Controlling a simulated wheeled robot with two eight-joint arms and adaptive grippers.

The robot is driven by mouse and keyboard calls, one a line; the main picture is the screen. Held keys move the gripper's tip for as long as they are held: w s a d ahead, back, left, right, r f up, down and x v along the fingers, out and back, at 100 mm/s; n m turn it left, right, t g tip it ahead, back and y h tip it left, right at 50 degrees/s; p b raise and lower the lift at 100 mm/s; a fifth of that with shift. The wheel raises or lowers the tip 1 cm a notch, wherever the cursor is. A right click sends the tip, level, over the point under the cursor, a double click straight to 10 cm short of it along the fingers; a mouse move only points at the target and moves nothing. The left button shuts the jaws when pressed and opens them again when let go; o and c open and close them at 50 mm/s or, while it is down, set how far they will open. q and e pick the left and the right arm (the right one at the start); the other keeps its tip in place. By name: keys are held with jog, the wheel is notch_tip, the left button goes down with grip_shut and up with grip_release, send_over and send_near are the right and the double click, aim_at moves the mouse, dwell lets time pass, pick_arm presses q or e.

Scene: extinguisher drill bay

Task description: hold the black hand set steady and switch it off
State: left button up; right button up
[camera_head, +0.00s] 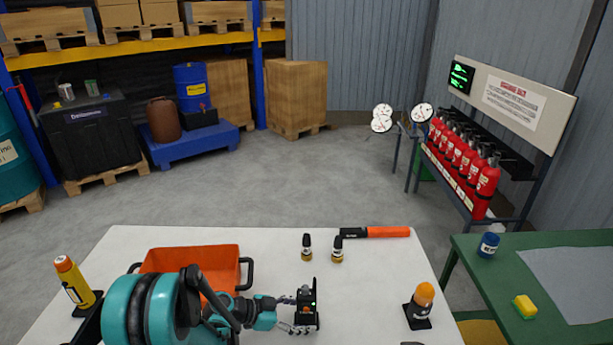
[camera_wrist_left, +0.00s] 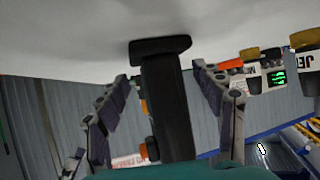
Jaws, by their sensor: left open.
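The black hand set (camera_head: 308,293) stands upright on the white table, with a small green light on its front. My left gripper (camera_head: 298,314) reaches it from the left, with its fingers beside the set. In the left wrist view, which is upside down, the set (camera_wrist_left: 167,105) stands between the two spread fingers of my left gripper (camera_wrist_left: 163,78), with gaps on both sides. The gripper is open. The set's switch cannot be made out. My right gripper is not in view.
On the white table (camera_head: 375,275) are an orange tray (camera_head: 205,252), an orange-topped beacon (camera_head: 420,305), two brass-ended fittings (camera_head: 306,248) (camera_head: 338,250), an orange-and-black tool (camera_head: 385,232) and a yellow cylinder (camera_head: 73,280). A green table (camera_head: 500,295) stands at the right.

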pick_arm(q)
jog(key=shift+d, duration=0.1)
jog(key=c, duration=1.4)
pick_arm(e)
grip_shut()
